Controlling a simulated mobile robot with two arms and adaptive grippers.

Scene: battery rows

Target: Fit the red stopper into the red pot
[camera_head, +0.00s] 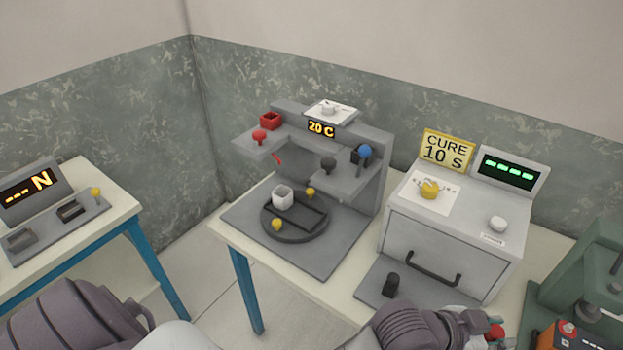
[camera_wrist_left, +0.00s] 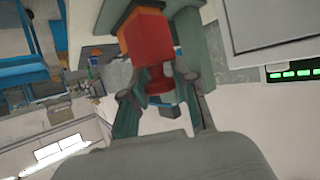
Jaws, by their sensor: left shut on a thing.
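My left gripper (camera_head: 490,337) is low in the right part of the head view, in front of the white cure box. In the left wrist view its fingers (camera_wrist_left: 160,92) are shut on a red stopper (camera_wrist_left: 150,40), which has a blocky body and a narrower neck and knob. The stopper shows in the head view only as a small red patch (camera_head: 495,331). The red pot (camera_head: 271,120), a small square open box, stands on the left shelf of the grey stand, well to the left of and behind the gripper. My right gripper is not in view.
A red mushroom-shaped knob (camera_head: 260,136) stands in front of the pot. A white cup (camera_head: 283,196) sits on the round plate below. The cure box (camera_head: 440,250) has a handle in front. A green machine (camera_head: 600,275) and an orange block (camera_head: 557,338) are at right.

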